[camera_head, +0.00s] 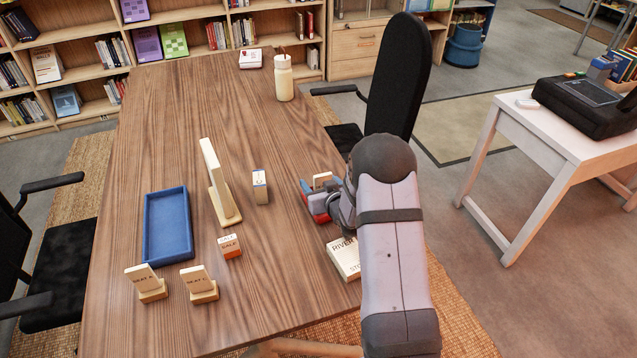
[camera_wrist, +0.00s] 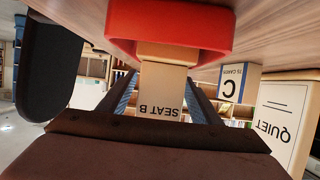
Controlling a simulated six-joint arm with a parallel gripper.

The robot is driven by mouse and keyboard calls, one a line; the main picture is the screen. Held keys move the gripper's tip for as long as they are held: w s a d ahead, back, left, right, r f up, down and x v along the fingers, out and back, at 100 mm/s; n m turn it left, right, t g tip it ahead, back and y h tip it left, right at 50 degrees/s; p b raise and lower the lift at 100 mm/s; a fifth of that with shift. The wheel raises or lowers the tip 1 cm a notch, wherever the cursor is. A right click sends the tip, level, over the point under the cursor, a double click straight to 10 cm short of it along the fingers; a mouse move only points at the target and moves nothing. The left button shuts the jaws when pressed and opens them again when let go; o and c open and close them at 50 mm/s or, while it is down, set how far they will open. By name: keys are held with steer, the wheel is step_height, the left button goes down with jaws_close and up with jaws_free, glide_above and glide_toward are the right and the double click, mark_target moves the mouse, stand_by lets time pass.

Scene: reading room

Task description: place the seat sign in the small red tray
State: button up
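The seat sign (camera_head: 322,180) is a pale wooden plate on a thicker base. In the wrist view the sign (camera_wrist: 160,95) reads "SEAT B" and appears upside down. My gripper's (camera_wrist: 161,78) blue fingers lie against its two side edges. In the head view my gripper (camera_head: 322,190) is at the table's right side, partly hiding the sign. The small red tray (camera_wrist: 170,22) is directly under the sign, and the base shows within its rim. I cannot tell whether the base rests on the tray floor. In the head view little of the tray (camera_head: 325,217) shows.
A blue tray (camera_head: 168,225) lies empty at left. Two more small signs (camera_head: 146,282) (camera_head: 199,284) stand in front of it. The far table is mostly clear.

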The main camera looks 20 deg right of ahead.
stand_by(0.3)
steer(key=shift+r, duration=0.2)
steer(key=b+v, duration=0.1)
steer(key=v, duration=1.1)
steer(key=s+a+g+p, duration=0.1)
steer(key=s+g, duration=0.1)
steer(key=s, duration=0.1)
steer(key=s+a+r+g+p, duration=0.1)
steer(key=s+g+p, duration=0.1)
steer(key=s, duration=0.1)
steer(key=s+a+r+g+p, duration=0.1)
steer(key=s+a+g+p, duration=0.1)
steer(key=s+g, duration=0.1)
steer(key=shift+s+r+h, duration=0.1)
steer(key=shift+s+h, duration=0.3)
steer(key=shift+s, duration=0.25)
steer(key=s+a+r+g+p, duration=0.2)
steer(key=s+a+g, duration=0.1)
steer(key=s, duration=0.5)
steer(key=s+a+r+g+p, duration=0.1)
steer(key=s+a+r+g, duration=0.2)
steer(key=s, duration=0.5)
steer(key=shift+g+y+p, duration=0.3)
steer(key=shift+y+p, duration=0.05)
steer(key=shift+y, duration=0.05)
